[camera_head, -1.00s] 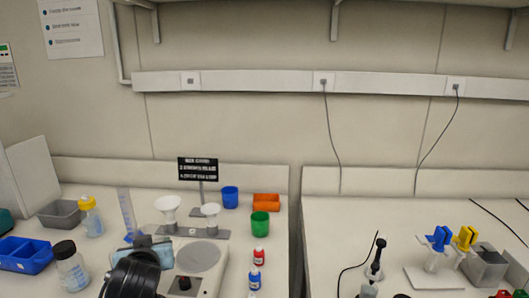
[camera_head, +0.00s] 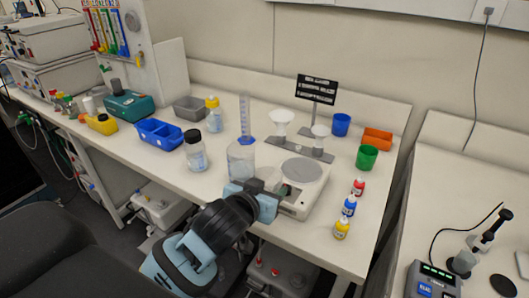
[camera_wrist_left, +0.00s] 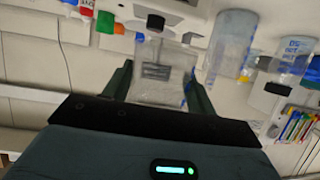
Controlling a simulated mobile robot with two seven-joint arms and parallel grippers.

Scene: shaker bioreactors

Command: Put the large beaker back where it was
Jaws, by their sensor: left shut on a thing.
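My left gripper (camera_head: 268,187) is in front of the balance, shut on a clear beaker (camera_wrist_left: 160,80) that sits between its two dark fingers in the left wrist view. In the head view this beaker (camera_head: 268,178) is mostly hidden by the gripper, and I cannot tell whether its base touches the bench. A second clear beaker (camera_head: 241,162), tall and wide, stands on the bench just left of the gripper; it also shows in the left wrist view (camera_wrist_left: 230,45). I cannot tell for sure which one is the large beaker. My right gripper is not in view.
The balance (camera_head: 304,172) is close to the gripper's right. A lidded bottle (camera_head: 195,152) and blue-based measuring cylinder (camera_head: 245,120) stand near the second beaker. Small bottles (camera_head: 349,206) line the right side. Bench space in front of the lidded bottle is clear.

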